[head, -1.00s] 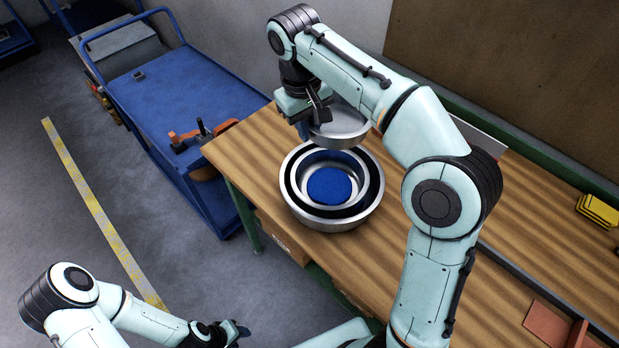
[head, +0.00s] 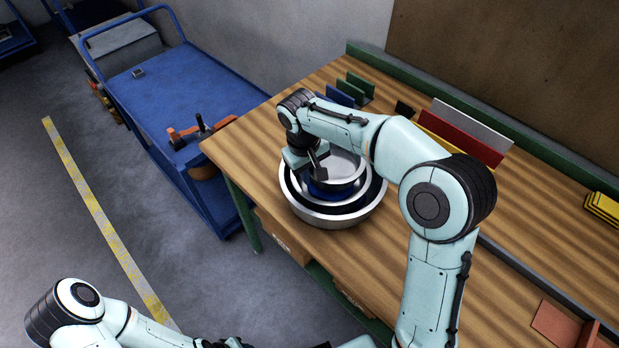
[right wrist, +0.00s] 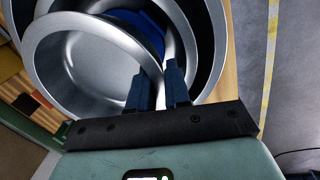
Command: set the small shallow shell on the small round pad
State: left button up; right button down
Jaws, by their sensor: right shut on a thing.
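The small shallow shell (head: 346,167) is a silver metal bowl. My right gripper (head: 318,176) is shut on its rim, and the right wrist view shows the shell (right wrist: 95,72) with the wall between the two dark fingers (right wrist: 158,88). The small round pad (head: 318,191) is blue and lies inside a larger silver bowl (head: 335,218) with a black inner band. The shell is over the pad and covers most of it; I cannot tell whether they touch. A blue strip of the pad shows in the right wrist view (right wrist: 152,32). My left gripper (head: 228,343) is barely in view at the bottom edge.
The wooden bench (head: 270,135) is clear around the large bowl. Coloured upright plates (head: 465,130) stand at the back. A yellow block (head: 603,207) lies at the right. A blue cart (head: 180,95) stands to the left.

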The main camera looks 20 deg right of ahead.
pick_arm(q)
jog(key=shift+s+f, duration=0.25)
pick_arm(e)
jog(key=shift+f, duration=1.25)
jog(key=shift+f+b, duration=0.3)
jog(key=shift+f, duration=0.35)
jog(key=c, duration=1.4)
grip_release()
pick_arm(q)
jog(key=shift+s+f, duration=0.2)
jog(key=shift+f, duration=0.1)
pick_arm(e)
jog(key=shift+o, duration=0.2)
pick_arm(q)
jog(key=w+r+p, duration=0.2)
jog(key=r, duration=0.1)
jog(key=shift+w, duration=0.4)
pick_arm(e)
notch_tip(320, 180, up, 13)
jog(key=a, duration=0.1)
jog(key=shift+s+a+r, duration=0.15)
